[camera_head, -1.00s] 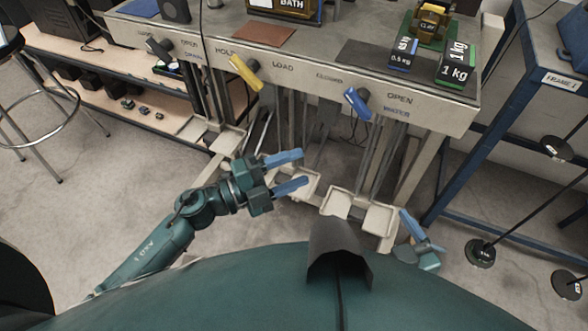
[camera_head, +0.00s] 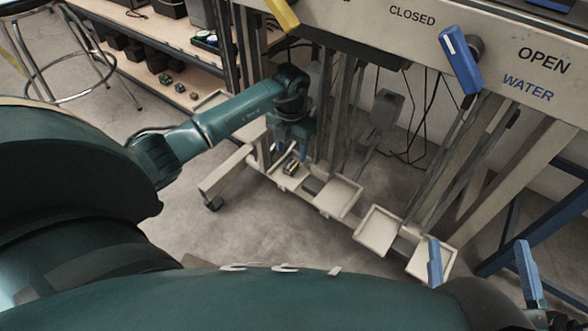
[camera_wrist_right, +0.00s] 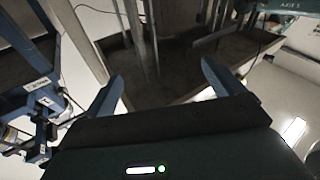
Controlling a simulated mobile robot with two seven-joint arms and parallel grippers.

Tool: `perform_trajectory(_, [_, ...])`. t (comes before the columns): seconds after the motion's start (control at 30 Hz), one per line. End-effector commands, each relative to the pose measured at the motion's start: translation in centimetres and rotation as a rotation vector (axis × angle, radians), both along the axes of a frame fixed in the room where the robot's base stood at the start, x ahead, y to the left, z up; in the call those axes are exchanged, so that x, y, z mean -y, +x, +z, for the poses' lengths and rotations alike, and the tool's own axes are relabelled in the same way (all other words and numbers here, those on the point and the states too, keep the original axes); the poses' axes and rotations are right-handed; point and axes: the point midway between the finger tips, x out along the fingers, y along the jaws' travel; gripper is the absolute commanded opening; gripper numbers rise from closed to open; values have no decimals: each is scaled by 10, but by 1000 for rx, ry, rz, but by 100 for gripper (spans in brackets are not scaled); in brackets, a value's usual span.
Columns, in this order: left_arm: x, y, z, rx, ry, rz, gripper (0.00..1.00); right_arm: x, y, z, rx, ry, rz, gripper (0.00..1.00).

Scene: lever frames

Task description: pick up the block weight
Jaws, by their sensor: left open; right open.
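A small dark block weight with a yellowish and blue face (camera_head: 291,167) lies in the leftmost visible pale tray (camera_head: 276,178) under the bench, in the head view. My left gripper (camera_head: 294,142) points down just above and behind it. The fingers are small and partly hidden there; it is open, and I cannot tell whether they touch the block. My right gripper (camera_head: 480,262) is at the lower right of the head view, its two blue fingers wide apart and empty. In the right wrist view, its fingers (camera_wrist_right: 160,82) are also spread, with nothing between them.
More pale trays (camera_head: 377,232) stand in a row to the right. Upright bars (camera_head: 340,100) rise close behind the left gripper. A blue lever (camera_head: 460,60) and a yellow lever (camera_head: 282,14) hang from the bench front. Dark blocks (camera_head: 115,41) sit on the left shelf.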

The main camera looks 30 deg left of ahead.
Motion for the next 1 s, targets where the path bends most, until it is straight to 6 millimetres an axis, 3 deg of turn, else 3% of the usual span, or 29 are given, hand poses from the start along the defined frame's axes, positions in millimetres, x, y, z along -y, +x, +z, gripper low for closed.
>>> perform_trajectory(0.3, [1,-2,-46,1,-5,0,52,-4,0,-4,4,59,25,93])
perform_trajectory(0.57, [0,-2,-49,3,-3,-1,52,-4,0,0,3,72,30,93])
perform_trajectory(1.0, [0,-2,-49,3,-3,-1,17,-4,0,0,3,69,29,93])
